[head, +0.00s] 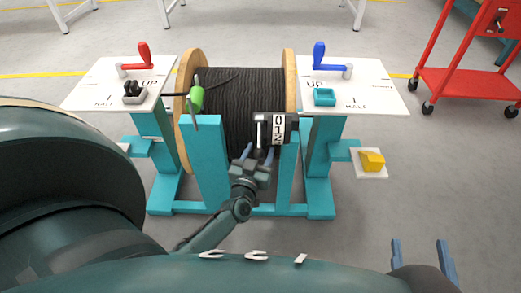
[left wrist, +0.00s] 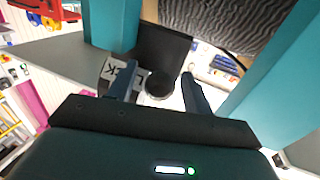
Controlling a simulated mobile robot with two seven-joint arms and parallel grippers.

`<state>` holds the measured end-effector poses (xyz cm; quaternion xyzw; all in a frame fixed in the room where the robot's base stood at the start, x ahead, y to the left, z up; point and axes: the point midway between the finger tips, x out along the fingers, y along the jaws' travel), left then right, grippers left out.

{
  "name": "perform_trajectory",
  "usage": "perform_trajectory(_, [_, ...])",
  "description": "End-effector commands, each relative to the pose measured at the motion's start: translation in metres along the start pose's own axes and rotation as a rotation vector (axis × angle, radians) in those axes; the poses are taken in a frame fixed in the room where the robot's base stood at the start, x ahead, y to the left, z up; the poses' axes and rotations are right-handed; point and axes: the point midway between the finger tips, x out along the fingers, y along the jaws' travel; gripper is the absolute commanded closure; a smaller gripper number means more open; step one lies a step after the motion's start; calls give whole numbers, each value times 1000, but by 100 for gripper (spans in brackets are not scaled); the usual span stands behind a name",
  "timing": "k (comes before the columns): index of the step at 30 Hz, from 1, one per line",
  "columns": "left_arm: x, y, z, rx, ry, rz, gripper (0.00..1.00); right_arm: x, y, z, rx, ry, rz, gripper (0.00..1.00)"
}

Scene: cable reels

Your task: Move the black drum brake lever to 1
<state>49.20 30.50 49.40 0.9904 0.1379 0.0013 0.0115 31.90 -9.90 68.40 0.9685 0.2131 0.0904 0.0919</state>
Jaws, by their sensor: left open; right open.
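The drum (head: 241,100) wound with black cable sits between wooden flanges on a teal stand. In the left wrist view, a round black knob (left wrist: 158,84) with a pale collar lies between the open fingers (left wrist: 160,82), below the black box (left wrist: 160,45). I cannot tell whether the fingers touch the knob. My right gripper (head: 421,245) is open and empty at the bottom right.
White panels carry a red lever (head: 144,53) at left and a blue lever (head: 319,53) at right. A yellow block (head: 372,161) and red cart (head: 465,85) are to the right.

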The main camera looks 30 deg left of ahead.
Motion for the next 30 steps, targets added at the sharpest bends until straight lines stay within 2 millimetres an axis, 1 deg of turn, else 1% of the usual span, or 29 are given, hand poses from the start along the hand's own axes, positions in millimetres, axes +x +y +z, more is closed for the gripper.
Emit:
perform_trajectory(5, [0, 0, 0, 0, 0, 0, 50, -1, 0, 1, -4, -2, -6, 48])
perform_trajectory(24, [0, 0, 0, 0, 1, 0, 100, 0, 0, 2, -5, -6, -5, 48])
perform_trajectory(30, [0, 0, -1, 0, 0, 0, 100, 0, 0, 0, -1, -5, 1, 48])
